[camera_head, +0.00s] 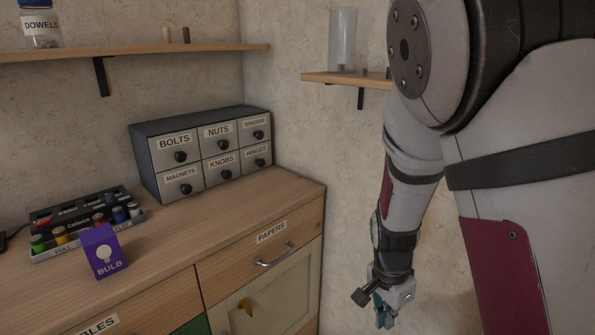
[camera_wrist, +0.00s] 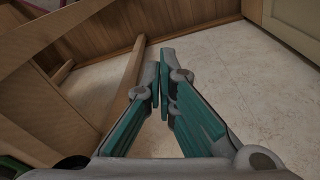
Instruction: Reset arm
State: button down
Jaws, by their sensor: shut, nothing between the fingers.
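My gripper (camera_head: 385,314) hangs low at the end of my arm on the right side of the head view, to the right of the wooden cabinet. In the wrist view my gripper's teal-padded fingers (camera_wrist: 163,84) meet at their tips with nothing between them. It points down toward the pale floor (camera_wrist: 215,50) and touches nothing that I can see.
A wooden cabinet (camera_head: 205,240) has a drawer labelled PAPERS (camera_head: 262,255). On it stand a grey drawer unit (camera_head: 207,155), a purple BULB box (camera_head: 103,250) and a battery tray (camera_head: 80,225). Wall shelves (camera_head: 130,50) hang above.

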jog(key=s+a+r+n+y, duration=0.1)
jog(key=s+r+n+y, duration=0.2)
jog(key=s+r+n, duration=1.1)
jog(key=s+r+m+h, duration=0.1)
jog(key=s+r, duration=0.3)
jog(key=s, duration=0.2)
jog(key=s+r+h, duration=0.1)
jog(key=s+r, duration=0.3)
jog(key=s, duration=0.3)
notch_tip(320, 180, up, 17)
jog(key=t+p, duration=0.3)
jog(key=p, duration=1.2)
jog(key=shift+d+f+t, duration=0.15)
jog(key=shift+d+t, duration=0.25)
jog(key=shift+d, duration=0.05)
jog(key=shift+w, duration=0.1)
